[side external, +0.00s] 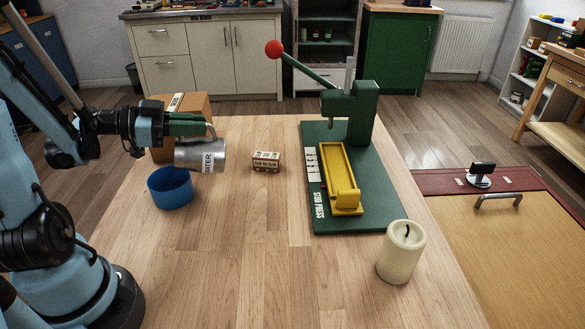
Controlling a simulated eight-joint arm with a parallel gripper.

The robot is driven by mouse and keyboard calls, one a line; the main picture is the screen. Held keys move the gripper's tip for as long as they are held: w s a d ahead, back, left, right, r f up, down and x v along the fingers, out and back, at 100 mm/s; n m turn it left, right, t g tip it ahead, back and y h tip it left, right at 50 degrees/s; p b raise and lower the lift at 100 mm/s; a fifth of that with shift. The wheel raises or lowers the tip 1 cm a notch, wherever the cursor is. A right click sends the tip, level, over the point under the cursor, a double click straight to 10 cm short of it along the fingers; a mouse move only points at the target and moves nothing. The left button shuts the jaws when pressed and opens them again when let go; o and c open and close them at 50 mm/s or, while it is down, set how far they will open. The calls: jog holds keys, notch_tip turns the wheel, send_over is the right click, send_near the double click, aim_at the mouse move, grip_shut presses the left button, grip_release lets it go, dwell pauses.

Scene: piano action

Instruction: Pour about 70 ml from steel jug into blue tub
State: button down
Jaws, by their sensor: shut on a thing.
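The steel jug (201,155) is a shiny metal cylinder with "WATER" lettering, held tilted far over on its side above the table. My gripper (205,127) is shut on the jug at its handle side, with the green fingers reaching in from the left. The blue tub (170,189) stands upright on the wooden table, below and slightly left of the jug. The jug's lettered end points right, and its other end is over the tub's right part. I see no stream of water, and the inside of the tub is mostly hidden.
A cardboard box (183,104) stands behind my gripper. A small labelled box (266,161) lies right of the jug. A green stud press (350,115) with a yellow tray (338,178) and a candle (401,252) stand further right. The table's front middle is clear.

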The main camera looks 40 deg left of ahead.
aim_at(213, 131)
jog(key=shift+s+a+r+p, duration=0.15)
jog(key=shift+s+a+p, duration=0.1)
jog(key=shift+s+p, duration=0.2)
jog(key=w+d, duration=0.1)
jog(key=w+d+f+g, duration=0.1)
jog(key=shift+w, duration=0.35)
jog(key=shift+w+f+y, duration=0.15)
jog(key=shift+y, duration=0.25)
jog(key=shift+w+d+f+g+y+b, duration=0.4)
jog(key=shift+w+f+g+b, duration=0.25)
jog(key=shift+g, duration=0.35)
jog(key=shift+w+d+f+m+g+y+b, duration=0.15)
jog(key=shift+w+d+f+g+y+b, duration=0.1)
jog(key=shift+w+f+g+y+b, duration=0.25)
jog(key=shift+w+d+f+m+g+y+b, duration=0.1)
jog(key=shift+w+d+f+m+g+y, duration=0.2)
jog(key=shift+g, duration=0.4)
jog(key=shift+s+a, duration=0.1)
